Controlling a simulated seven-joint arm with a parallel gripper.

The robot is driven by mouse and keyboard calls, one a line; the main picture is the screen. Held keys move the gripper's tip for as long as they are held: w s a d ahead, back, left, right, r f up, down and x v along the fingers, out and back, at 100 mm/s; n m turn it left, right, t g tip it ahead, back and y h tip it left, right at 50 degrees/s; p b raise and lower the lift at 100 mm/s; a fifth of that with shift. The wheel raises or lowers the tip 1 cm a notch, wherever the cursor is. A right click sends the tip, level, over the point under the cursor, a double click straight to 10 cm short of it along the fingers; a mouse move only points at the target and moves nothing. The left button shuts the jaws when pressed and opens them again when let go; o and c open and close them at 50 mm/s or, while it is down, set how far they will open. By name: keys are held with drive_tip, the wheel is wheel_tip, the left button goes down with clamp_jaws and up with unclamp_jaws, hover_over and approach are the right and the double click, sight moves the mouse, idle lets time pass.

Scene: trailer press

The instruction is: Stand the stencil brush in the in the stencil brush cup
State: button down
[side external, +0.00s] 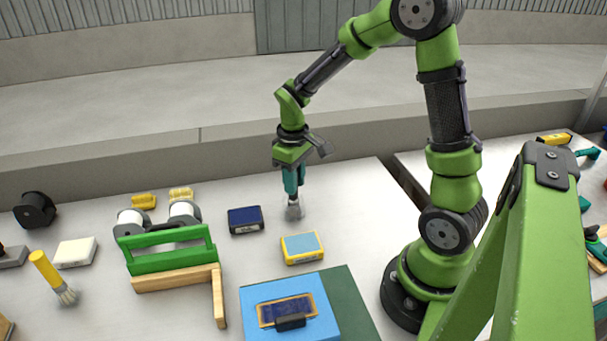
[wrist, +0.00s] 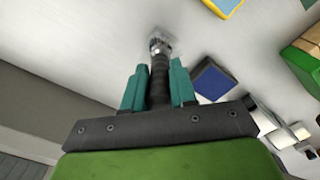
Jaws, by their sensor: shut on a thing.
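My gripper (side external: 293,180) points down and is shut on a dark-handled tool that looks like a brush. Its pale grey lower end (side external: 293,209) is at or just above the white table; I cannot tell if it touches. In the wrist view the dark handle (wrist: 158,82) runs between the teal fingers (wrist: 158,88), with a metallic, pale end beyond them. A second brush with a yellow handle (side external: 45,269) and pale bristles lies tilted at the left. Two white cylinders (side external: 131,217) (side external: 184,209) stand behind a green rail; I cannot tell whether either is the stencil brush cup.
A dark blue box (side external: 245,220) is just left of my gripper, and a yellow-edged box (side external: 302,247) is in front. The green rail (side external: 168,248), a wooden bracket (side external: 175,279) and a blue panel (side external: 258,291) fill the front. Bare table lies right of the gripper.

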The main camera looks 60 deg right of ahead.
drive_tip(key=c, duration=0.8)
unclamp_jaws()
wheel_tip(320, 180, up, 17)
drive_tip(key=s+a+m+t, duration=0.1)
drive_tip(key=s+a+t, duration=0.1)
drive_tip(key=s+a, duration=0.1)
drive_tip(key=s+a+m+t+y, duration=0.1)
drive_tip(key=s+a+t, duration=0.1)
drive_tip(key=s+a, duration=0.2)
drive_tip(key=s+a+f+m+t+y, duration=0.1)
drive_tip(key=s+a+m+t, duration=0.1)
drive_tip(key=s+a+t, duration=0.1)
drive_tip(key=shift+s+a, duration=0.35)
drive_tip(key=shift+a, duration=0.2)
